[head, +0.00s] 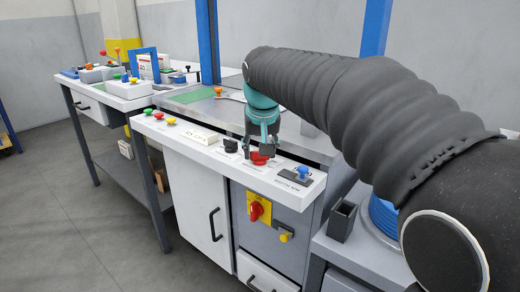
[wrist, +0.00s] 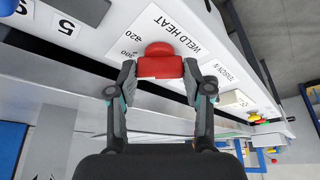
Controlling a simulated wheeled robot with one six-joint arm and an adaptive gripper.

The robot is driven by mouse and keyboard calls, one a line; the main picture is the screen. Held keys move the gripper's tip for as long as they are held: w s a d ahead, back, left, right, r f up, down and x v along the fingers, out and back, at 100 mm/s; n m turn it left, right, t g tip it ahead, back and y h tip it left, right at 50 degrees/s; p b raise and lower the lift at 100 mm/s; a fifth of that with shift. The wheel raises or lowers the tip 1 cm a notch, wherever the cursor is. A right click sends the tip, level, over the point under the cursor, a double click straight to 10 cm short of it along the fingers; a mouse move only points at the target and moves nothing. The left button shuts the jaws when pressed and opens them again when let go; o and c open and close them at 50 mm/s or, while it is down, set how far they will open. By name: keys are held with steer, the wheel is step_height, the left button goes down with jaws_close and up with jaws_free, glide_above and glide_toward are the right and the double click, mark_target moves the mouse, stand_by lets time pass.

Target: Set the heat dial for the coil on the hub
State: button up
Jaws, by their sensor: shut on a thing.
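The red heat dial (wrist: 160,62) sits on the white sloped panel (wrist: 120,25), beside the printed words "WELD HEAT" and some scale numbers. It also shows in the head view (head: 260,158), partly hidden by my gripper. My gripper (wrist: 160,80) is shut on the red dial, with one fingertip on each side of it. The dial's exact setting cannot be read. A blue ribbed round thing (head: 383,215) stands at the right, partly hidden behind my arm; I cannot tell if it is the coil on its hub.
A black knob (head: 231,145) is left of the dial, and a blue-topped switch (head: 303,172) is right of it. Several coloured buttons line the panel's left. A red-yellow rotary switch (head: 257,208) is on the cabinet below. A grey open box (head: 341,221) stands near my arm.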

steer(key=o, duration=1.2)
steer(key=shift+c, duration=0.2)
steer(key=shift+r, duration=0.1)
steer(key=v, duration=1.1)
steer(key=shift+r, duration=0.4)
steer(key=shift+s, duration=0.1)
